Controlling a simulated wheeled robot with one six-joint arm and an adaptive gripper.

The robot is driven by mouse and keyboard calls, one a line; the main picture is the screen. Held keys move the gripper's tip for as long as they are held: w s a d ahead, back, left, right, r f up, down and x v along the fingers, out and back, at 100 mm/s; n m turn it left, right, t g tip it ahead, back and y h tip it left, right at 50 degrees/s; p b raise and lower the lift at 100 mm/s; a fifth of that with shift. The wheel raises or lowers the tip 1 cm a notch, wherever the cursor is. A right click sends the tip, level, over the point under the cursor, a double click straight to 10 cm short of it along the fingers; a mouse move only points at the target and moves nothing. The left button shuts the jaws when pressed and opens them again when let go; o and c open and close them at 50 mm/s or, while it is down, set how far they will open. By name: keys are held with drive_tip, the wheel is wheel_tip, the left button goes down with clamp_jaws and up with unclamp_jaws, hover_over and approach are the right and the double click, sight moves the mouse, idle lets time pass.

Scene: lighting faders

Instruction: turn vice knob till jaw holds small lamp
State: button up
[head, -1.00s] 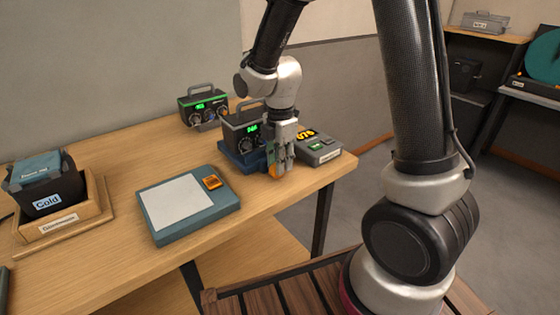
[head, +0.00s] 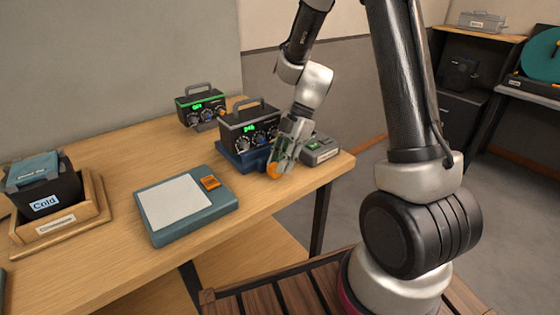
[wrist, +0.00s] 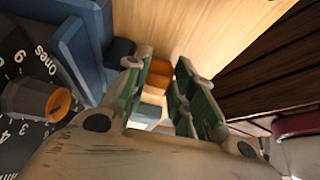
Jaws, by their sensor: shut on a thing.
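My gripper (head: 280,165) is at the front of a blue vice (head: 230,155), tilted, with its fingers pointing down. It is shut on an orange vice knob (head: 273,171), which also shows between the green finger pads in the wrist view (wrist: 155,76). The blue vice body (wrist: 82,42) is left of the fingers there, with a short dark shaft towards the knob. A dark box with a handle and green display (head: 250,128) stands at the vice. I cannot make out whether this is the small lamp, or the jaw's contact with it.
A grey box (head: 320,150) stands close right of my gripper. A numbered dial (wrist: 38,100) is close left in the wrist view. A teal pad (head: 190,207), a "Cold" bin (head: 48,195) and another dark box (head: 200,107) share the table. The table's front edge is near.

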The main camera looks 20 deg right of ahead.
drive_tip(key=shift+w+d+f+g+y, duration=0.1)
drive_tip(key=shift+g+y, duration=0.05)
drive_tip(key=shift+y, duration=0.3)
drive_tip(key=shift+d+f+g+y, duration=0.1)
drive_tip(key=shift+g+y, duration=0.05)
drive_tip(key=shift+y, duration=0.3)
drive_tip(key=o, duration=0.7)
drive_tip(key=shift+o, duration=0.2)
drive_tip(key=v, duration=1.2)
drive_tip(key=shift+f, duration=0.1)
